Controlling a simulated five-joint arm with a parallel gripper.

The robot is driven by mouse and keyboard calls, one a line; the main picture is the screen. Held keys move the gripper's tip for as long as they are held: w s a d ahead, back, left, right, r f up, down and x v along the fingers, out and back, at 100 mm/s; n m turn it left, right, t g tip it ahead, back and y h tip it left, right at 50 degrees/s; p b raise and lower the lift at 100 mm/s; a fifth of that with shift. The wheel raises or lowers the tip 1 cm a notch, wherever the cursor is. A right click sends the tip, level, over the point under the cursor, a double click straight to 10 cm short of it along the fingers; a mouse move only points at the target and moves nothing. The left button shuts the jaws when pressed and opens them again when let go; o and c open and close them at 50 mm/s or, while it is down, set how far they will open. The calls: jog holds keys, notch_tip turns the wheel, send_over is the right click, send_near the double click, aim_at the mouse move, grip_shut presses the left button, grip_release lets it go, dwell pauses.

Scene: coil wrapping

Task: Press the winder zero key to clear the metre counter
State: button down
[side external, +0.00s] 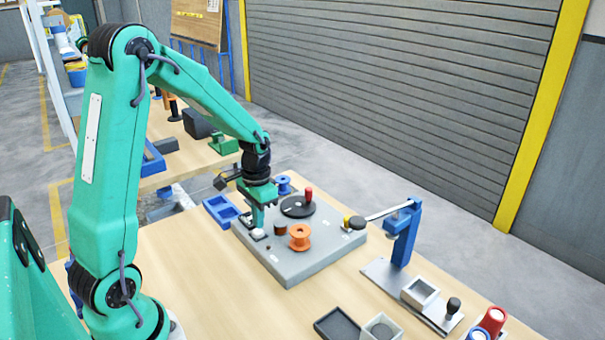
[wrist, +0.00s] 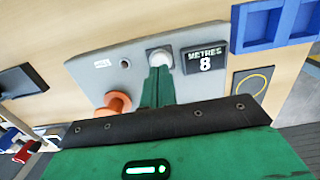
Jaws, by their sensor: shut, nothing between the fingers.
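The winder is a grey slab (side external: 285,267) on the bench. Its metre counter (wrist: 205,59) reads METRES 8 in the wrist view. A pale round key (wrist: 163,59) in a square mount sits beside the counter; it also shows in the side view (side external: 258,234). I take it to be the zero key. My gripper (side external: 257,226) points down over it with its green fingers closed together and empty. In the wrist view the closed fingertips (wrist: 160,70) overlap the key's near edge. I cannot tell whether they touch it or whether it is pressed down.
An orange spool (side external: 300,237) and a brown cylinder (side external: 280,228) stand close by on the slab. A black disc with a red knob (side external: 309,194) is behind them. A blue tray (side external: 222,208) lies to the left, a blue lever press (side external: 403,235) to the right.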

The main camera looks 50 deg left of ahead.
aim_at(258, 231)
jog(key=shift+f, duration=0.65)
jog(key=shift+s+f, duration=0.15)
jog(key=shift+f, duration=0.9)
jog(key=shift+r, duration=0.1)
notch_tip(258, 231, up, 15)
jog(key=w, duration=0.1)
dwell(0.7)
jog(key=s+d+r+t, duration=0.3)
jog(key=s+d, duration=0.3)
jog(key=s+d+r+t, duration=0.2)
jog(key=s+d+t, duration=0.1)
jog(key=s+d, duration=0.3)
jog(key=shift+s+d+r, duration=0.2)
jog(key=shift+s+r, duration=0.2)
jog(key=shift+s, duration=0.2)
